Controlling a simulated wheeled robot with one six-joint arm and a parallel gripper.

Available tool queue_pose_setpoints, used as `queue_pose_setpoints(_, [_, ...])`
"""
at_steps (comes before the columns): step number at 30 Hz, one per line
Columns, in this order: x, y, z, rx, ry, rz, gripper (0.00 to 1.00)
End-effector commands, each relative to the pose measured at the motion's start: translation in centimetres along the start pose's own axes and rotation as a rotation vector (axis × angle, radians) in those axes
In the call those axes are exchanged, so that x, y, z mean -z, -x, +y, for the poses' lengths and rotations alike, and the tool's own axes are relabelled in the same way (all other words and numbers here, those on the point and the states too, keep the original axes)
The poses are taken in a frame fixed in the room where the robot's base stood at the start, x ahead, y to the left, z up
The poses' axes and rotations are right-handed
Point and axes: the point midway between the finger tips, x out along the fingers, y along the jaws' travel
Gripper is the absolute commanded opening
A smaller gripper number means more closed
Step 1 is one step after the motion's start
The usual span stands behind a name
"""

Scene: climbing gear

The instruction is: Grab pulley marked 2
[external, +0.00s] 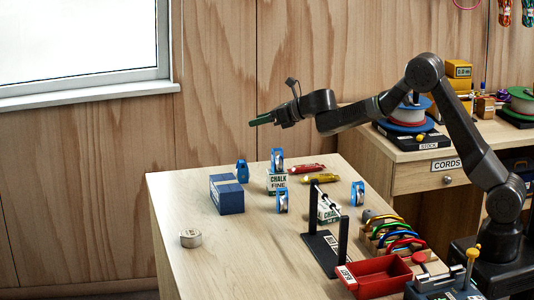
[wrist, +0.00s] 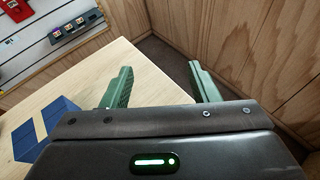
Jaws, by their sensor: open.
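Several small blue pulleys stand on the light wooden table (external: 190,205) in the external view. One blue pulley (external: 277,160) is at the back by the chalk box, another (external: 282,200) is in front of that box, and a third (external: 357,193) is farther right. Their numbers are too small to read, so I cannot tell which is marked 2. My gripper (external: 262,121) is high above the table's back edge, pointing left, well apart from the pulleys. In the wrist view its green fingers (wrist: 160,68) are spread with nothing between them.
A blue box (external: 227,194), a small blue item (external: 242,171), a chalk box (external: 277,181) and a round tin (external: 190,238) stand on the table. A black stand (external: 325,250), carabiner rack (external: 390,233) and red tray (external: 375,276) fill the right side.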

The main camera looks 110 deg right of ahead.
Motion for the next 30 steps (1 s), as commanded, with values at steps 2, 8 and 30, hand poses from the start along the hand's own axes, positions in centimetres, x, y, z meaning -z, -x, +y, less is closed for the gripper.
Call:
queue_pose_setpoints(2, [1.9,0.2,-0.5,-0.093,0.067,-0.013,0.55])
queue_pose_setpoints(8, [6.1,2.2,0.3,-0.356,0.207,-0.033,0.55])
queue_pose_setpoints(30, [9.5,-1.3,5.5,-0.571,0.276,-0.041,0.55])
